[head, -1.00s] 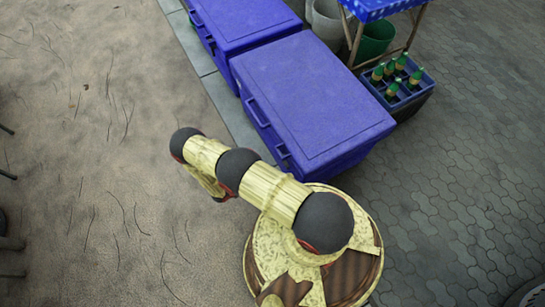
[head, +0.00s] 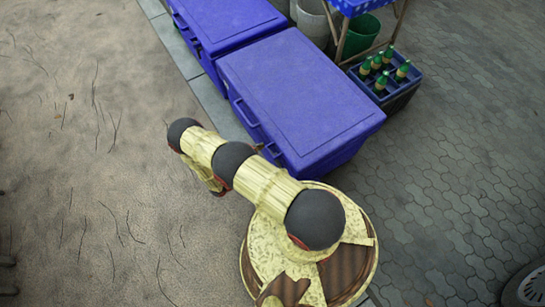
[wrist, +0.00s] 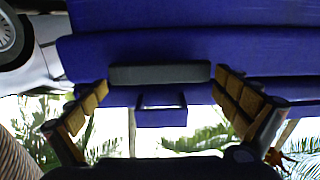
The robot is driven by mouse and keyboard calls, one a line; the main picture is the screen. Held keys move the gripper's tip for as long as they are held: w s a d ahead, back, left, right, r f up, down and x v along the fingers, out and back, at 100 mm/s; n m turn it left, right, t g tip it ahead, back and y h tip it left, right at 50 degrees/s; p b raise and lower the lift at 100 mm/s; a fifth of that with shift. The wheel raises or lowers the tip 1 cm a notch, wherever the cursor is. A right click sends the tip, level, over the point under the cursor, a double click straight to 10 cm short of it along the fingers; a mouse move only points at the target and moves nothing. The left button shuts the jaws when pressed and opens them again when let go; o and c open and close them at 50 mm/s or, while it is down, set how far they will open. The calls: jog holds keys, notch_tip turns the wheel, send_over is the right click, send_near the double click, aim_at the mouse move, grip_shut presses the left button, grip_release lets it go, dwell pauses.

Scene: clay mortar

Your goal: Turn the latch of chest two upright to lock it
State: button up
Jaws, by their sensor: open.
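Two blue chests stand end to end in the head view: a nearer one (head: 300,95) and a farther one (head: 228,22). Their lids are shut. I cannot tell which is chest two. The nearer chest's left side has a handle (head: 247,118); no latch is clear there. In the wrist view, a blue chest wall (wrist: 190,50) fills the top. A dark grey bar (wrist: 160,74) lies across between my fingertips, and a blue bracket-like part (wrist: 161,112) shows below it. My gripper (wrist: 162,88) is open, its fingers either side of the bar; contact is unclear. My arm hides it in the head view.
A bottle crate (head: 385,82), a green bucket (head: 362,35) and a blue-topped stand (head: 352,8) are right of the chests. Sandy ground (head: 80,180) at left and paving (head: 460,150) at right look open. A pale vehicle (wrist: 30,60) shows in the wrist view.

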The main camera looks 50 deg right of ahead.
jog(key=shift+s+d, duration=0.15)
jog(key=shift+d, duration=0.35)
jog(key=c, duration=0.7)
jog(key=shift+c, duration=0.7)
